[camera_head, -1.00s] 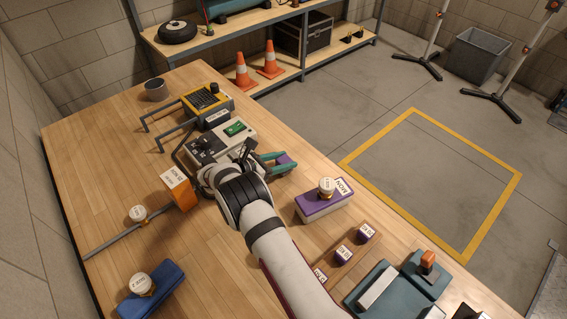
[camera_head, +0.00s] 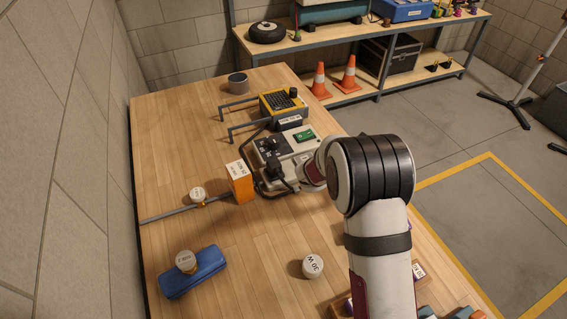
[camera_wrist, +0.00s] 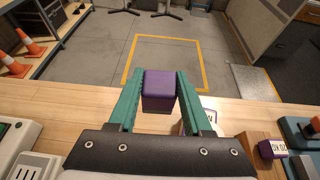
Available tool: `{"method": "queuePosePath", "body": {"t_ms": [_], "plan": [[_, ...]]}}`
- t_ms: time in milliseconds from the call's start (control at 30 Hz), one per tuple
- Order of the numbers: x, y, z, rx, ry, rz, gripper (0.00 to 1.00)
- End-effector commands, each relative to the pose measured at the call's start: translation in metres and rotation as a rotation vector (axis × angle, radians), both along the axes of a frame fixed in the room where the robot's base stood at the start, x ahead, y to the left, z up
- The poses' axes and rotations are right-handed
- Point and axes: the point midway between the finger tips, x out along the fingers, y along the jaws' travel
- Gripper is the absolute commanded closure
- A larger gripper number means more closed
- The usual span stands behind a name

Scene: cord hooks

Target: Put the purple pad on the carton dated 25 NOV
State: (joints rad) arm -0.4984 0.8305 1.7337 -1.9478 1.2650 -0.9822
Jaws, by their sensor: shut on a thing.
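My gripper (camera_wrist: 160,76) has green fingers and is shut on a purple block, the pad (camera_wrist: 159,92), in the wrist view. The pad is held up in front of the table's edge, with the floor behind it. In the head view my arm hides the fingers and the pad. An orange carton (camera_head: 243,189) with a white printed top stands on the table, left of my arm. Its print is too small to read surely. In the wrist view, part of a white label (camera_wrist: 209,115) shows behind the right finger.
A control box (camera_head: 285,152) with cables and a yellow-black unit (camera_head: 284,104) stand behind the carton. A white round cap (camera_head: 313,266), a blue case (camera_head: 193,273) with a cap on it and a grey bar (camera_head: 165,215) lie nearer. A wooden holder (camera_wrist: 258,150) carries a purple block.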

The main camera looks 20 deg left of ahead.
Motion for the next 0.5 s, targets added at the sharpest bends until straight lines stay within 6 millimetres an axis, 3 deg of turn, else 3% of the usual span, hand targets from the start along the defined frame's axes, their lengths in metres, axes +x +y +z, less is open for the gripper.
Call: {"method": "queuePosePath", "body": {"t_ms": [167,400,500], "plan": [[-0.005,0.077,0.034,0.01,-0.001,0.229,1.0],[-0.044,0.194,0.086,0.007,-0.001,0.604,1.0],[-0.06,0.223,0.099,0.002,-0.003,0.704,1.0]]}}
